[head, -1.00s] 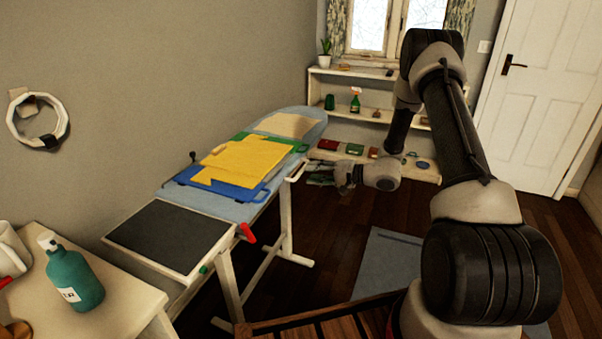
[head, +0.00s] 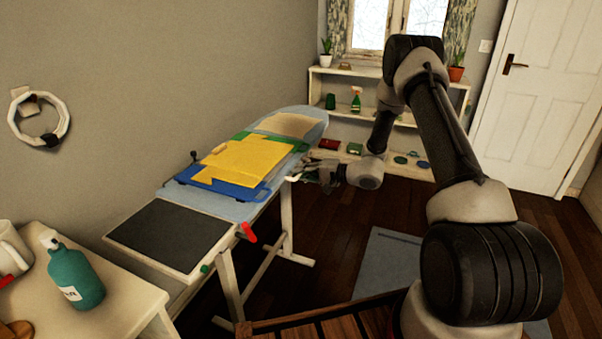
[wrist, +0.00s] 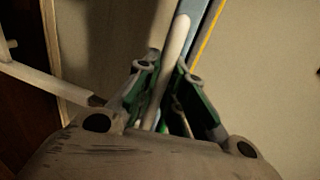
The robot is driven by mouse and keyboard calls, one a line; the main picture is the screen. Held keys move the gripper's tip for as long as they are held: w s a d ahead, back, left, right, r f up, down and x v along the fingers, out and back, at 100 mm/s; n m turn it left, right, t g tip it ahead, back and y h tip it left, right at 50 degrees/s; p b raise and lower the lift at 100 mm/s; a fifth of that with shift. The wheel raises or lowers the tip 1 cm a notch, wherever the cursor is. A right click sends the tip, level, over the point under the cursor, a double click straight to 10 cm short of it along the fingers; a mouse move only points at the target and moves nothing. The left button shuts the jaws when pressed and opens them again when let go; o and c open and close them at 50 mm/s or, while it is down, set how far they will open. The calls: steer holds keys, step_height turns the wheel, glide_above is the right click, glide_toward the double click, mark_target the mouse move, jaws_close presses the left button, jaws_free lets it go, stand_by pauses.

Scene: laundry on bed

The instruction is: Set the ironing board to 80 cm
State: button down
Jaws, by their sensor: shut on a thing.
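The ironing board (head: 228,208) stands along the wall with a light blue cover and white legs. Folded cloths lie on it, a yellow one (head: 245,162) on top of blue. A white bar handle (head: 292,179) sticks out from its right side. My gripper (head: 308,172) is at that handle. In the wrist view my gripper (wrist: 163,72) has its green-padded fingers on both sides of the white bar (wrist: 174,40), shut on it. A red lever (head: 249,232) and a green knob (head: 205,268) sit at the board's near end. No height scale is readable.
A small table with a teal spray bottle (head: 74,276) stands at the near left. A white shelf (head: 392,116) with several items is at the back below the window.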

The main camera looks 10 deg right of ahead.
steer(key=shift+s+f, duration=0.1)
steer(key=shift+f, duration=2.25)
steer(key=c, duration=1.5)
jaws_free()
steer(key=v, duration=1.2)
